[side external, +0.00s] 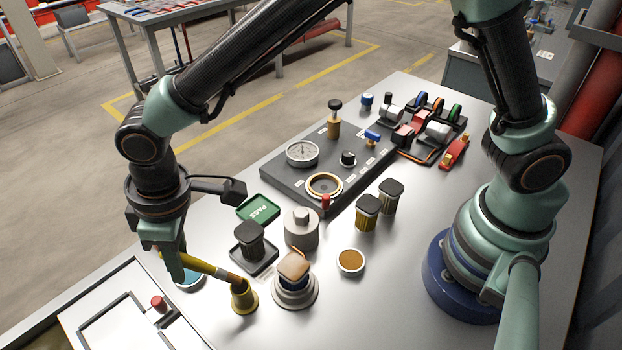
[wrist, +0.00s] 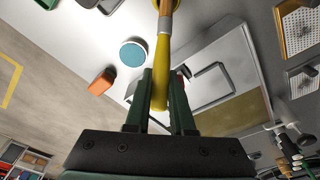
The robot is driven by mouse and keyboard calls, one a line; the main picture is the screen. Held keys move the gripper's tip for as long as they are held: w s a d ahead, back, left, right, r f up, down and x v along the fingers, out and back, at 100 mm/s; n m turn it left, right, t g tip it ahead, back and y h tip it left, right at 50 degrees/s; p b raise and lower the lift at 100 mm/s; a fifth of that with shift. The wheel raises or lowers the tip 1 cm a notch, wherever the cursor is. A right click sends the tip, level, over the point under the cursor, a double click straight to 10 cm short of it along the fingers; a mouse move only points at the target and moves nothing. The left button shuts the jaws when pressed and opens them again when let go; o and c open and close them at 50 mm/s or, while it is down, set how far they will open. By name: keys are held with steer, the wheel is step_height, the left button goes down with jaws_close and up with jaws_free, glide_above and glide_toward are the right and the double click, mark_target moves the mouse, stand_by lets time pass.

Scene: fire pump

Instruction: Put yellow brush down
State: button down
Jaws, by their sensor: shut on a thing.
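My gripper (side external: 176,262) is shut on the handle of the yellow brush (side external: 205,265), at the left end of the table. The brush is tilted, and its far end reaches down to a brass-coloured cup (side external: 243,298). I cannot tell whether its tip rests inside the cup or only over its rim. In the wrist view the yellow handle (wrist: 161,70) lies between the two green fingers (wrist: 158,100), and its far end runs to the cup at the top edge.
A round teal-topped dish (wrist: 132,53) lies close to my fingers. A black jar on a tray (side external: 250,240), a grey jar (side external: 301,228) and a stand with a brown-topped piece (side external: 294,270) are near the cup. A panel with a red knob (side external: 158,303) lies at front left.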

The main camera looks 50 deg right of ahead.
mark_target(187, 257)
steer(key=shift+f, duration=0.55)
steer(key=c, duration=0.8)
jaws_free()
steer(key=shift+o, duration=0.2)
step_height(187, 257, up, 12)
steer(key=s+d, duration=0.1)
steer(key=w+d+r+m, duration=0.2)
steer(key=d+r, duration=0.2)
steer(key=d, duration=0.4)
steer(key=s+d+m+t, duration=0.2)
steer(key=d+m, duration=0.1)
steer(key=d, duration=0.9)
steer(key=s+d+m+t+h, duration=0.1)
steer(key=s+d+m+t, duration=0.1)
steer(key=d, duration=1)
steer(key=shift+s+d+m, duration=0.15)
steer(key=shift+s+m, duration=0.15)
steer(key=shift+m, duration=0.6)
steer(key=shift+s+d+f, duration=0.15)
steer(key=shift+s+d, duration=0.15)
steer(key=shift+d, duration=0.2)
